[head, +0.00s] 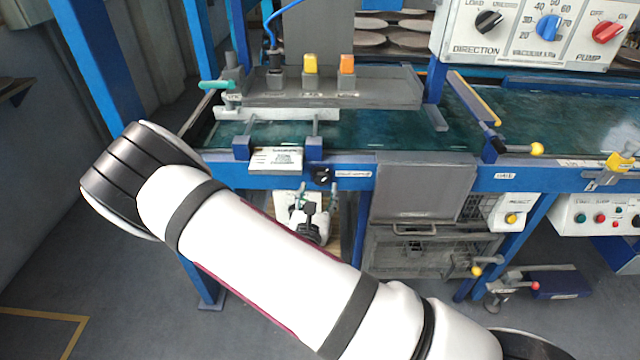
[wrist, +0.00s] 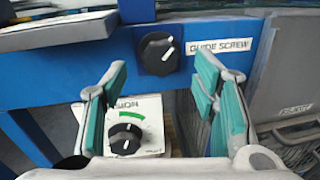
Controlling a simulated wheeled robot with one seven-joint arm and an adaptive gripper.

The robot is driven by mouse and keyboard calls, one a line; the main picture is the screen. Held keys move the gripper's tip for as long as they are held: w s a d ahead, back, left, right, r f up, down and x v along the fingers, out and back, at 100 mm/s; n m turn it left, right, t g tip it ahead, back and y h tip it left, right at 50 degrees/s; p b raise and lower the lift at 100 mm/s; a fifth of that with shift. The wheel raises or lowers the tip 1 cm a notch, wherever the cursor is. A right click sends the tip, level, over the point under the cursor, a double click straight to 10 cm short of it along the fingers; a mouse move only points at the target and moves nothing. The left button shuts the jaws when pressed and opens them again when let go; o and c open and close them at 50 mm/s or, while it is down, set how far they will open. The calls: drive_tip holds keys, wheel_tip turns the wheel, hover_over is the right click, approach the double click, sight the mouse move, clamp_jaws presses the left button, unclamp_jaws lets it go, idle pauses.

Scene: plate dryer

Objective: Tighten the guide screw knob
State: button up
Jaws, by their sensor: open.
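The guide screw knob (wrist: 157,53) is a round black dial with a white pointer line on the blue beam. The line points up and to the right. A "GUIDE SCREW" label (wrist: 220,47) is to its right. In the head view the knob (head: 322,176) is small and dark, on the front rail. My gripper (wrist: 162,80) is open, its green-padded fingers spread left and right just short of the knob, with nothing between them. In the head view my gripper (head: 318,193) is just below the knob, partly hidden by my arm.
A white box with another black dial (wrist: 125,139) and a green arc sits below the knob. A grey panel (head: 420,190) stands to the right. A control panel (head: 535,30) with black, blue and red knobs is at upper right. A labelled plate (head: 276,160) is left of the knob.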

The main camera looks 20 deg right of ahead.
sight(321, 181)
drive_tip(key=shift+x, duration=2.1)
drive_tip(key=c, duration=1.2)
